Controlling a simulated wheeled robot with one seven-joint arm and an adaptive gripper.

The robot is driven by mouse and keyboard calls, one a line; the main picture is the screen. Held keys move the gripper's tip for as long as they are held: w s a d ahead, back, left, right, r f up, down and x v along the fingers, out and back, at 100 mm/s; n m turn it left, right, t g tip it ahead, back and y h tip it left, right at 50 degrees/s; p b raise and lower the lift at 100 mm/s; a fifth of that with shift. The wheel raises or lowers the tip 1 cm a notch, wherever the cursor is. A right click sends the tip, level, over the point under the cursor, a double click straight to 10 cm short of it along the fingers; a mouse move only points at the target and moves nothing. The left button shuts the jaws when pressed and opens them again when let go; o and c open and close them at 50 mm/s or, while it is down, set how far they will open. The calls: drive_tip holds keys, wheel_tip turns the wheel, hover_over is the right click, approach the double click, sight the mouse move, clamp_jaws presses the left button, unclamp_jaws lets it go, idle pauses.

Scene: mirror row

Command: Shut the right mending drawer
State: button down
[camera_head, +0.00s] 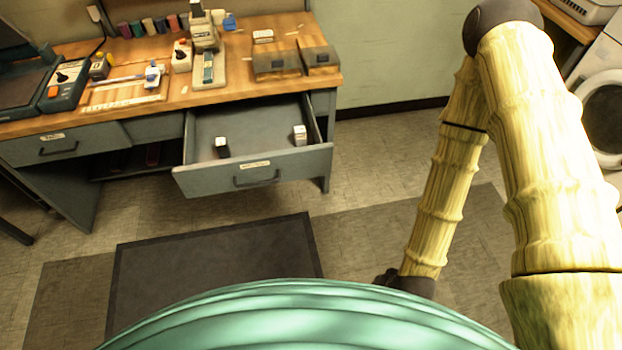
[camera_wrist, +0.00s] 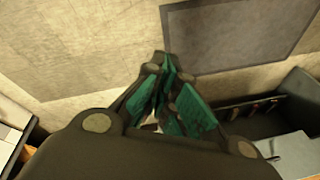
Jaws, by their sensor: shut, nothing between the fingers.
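The right mending drawer (camera_head: 252,174) of the grey desk is pulled well out in the head view. Its grey front with a dark handle and a pale label faces me. A small black-and-white item and a small white box lie inside it. The left drawer (camera_head: 62,146) is shut. In the wrist view my gripper (camera_wrist: 166,62) is shut and empty, its green-padded fingers together above the floor. It looks apart from any furniture. In the head view my arm is at the right, away from the drawer, and the gripper cannot be made out there.
The wooden desk top (camera_head: 240,93) carries a sewing machine, spools, small tools and boxes. A dark mat (camera_head: 215,262) lies on the floor before the desk. A white washing machine (camera_head: 603,110) stands at the far right. The floor right of the desk is clear apart from my arm.

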drive_tip(key=w+a+f+m+t+y+b, duration=0.25)
drive_tip(key=w+a+m+t+b, duration=0.35)
drive_tip(key=w+a+b, duration=0.85)
drive_tip(key=w+a+r+m+t+b, duration=0.4)
drive_tip(key=w+r+m+t+b, duration=0.2)
drive_tip(key=b, duration=1.2)
drive_tip(key=w+r+t, duration=0.1)
drive_tip(key=w+t, duration=0.1)
drive_tip(key=shift+w+r+m+t+y+b, duration=0.15)
drive_tip(key=shift+r+m+t+y+b, duration=0.15)
drive_tip(key=shift+r+m+t+y, duration=0.1)
drive_tip(key=w+b, duration=0.1)
drive_tip(key=b, duration=0.3)
drive_tip(key=shift+a, duration=0.15)
